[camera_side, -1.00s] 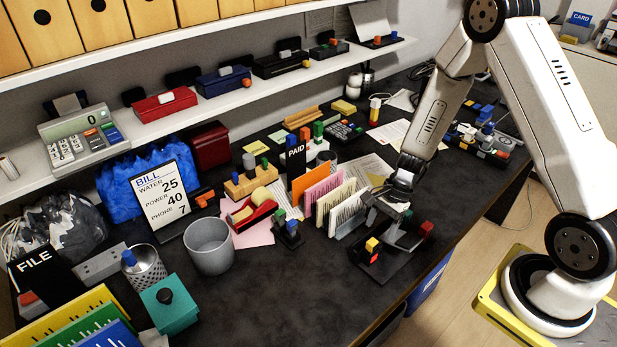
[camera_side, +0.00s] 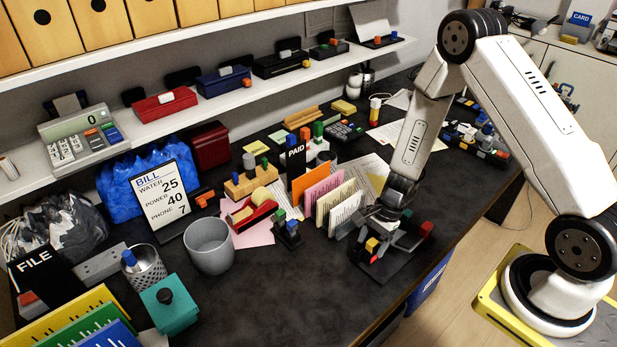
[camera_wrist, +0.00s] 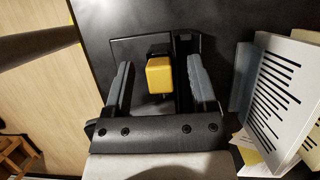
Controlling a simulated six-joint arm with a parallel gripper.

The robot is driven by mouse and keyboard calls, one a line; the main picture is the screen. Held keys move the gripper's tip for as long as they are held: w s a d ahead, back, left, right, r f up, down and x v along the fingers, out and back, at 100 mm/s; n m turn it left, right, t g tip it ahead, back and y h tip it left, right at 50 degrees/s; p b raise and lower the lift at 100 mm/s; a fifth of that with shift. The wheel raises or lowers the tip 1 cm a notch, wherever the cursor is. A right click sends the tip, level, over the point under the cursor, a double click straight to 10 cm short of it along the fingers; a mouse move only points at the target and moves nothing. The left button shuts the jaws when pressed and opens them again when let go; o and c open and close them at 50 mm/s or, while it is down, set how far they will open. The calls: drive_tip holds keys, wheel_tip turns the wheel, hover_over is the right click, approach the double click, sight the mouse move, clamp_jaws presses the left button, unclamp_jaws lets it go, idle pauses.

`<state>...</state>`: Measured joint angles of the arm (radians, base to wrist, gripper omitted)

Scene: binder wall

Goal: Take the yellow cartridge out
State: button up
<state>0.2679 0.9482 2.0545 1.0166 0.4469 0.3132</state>
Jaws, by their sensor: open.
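The yellow cartridge (camera_wrist: 159,75) shows in the wrist view as a yellow block on a dark holder, between the two fingers of my gripper (camera_wrist: 160,82). A gap shows on both sides of it, so the fingers do not touch it. In the side view the yellow cartridge (camera_side: 372,245) stands on a black base plate (camera_side: 396,267) near the desk's front edge. My gripper (camera_side: 376,230) is open, pointing down at it. The holder's lower part is partly hidden by my fingers.
A rack of upright papers and envelopes (camera_side: 340,203) stands close to the left of my gripper; its white sheets (camera_wrist: 283,85) show at the right in the wrist view. A small dark stand with coloured tops (camera_side: 289,231) is further left. The front desk area (camera_side: 300,295) is clear.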

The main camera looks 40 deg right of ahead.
sight(373, 242)
clamp_jaws()
idle(0.3)
drive_tip(key=shift+r, duration=0.15)
drive_tip(key=shift+r, duration=4.85)
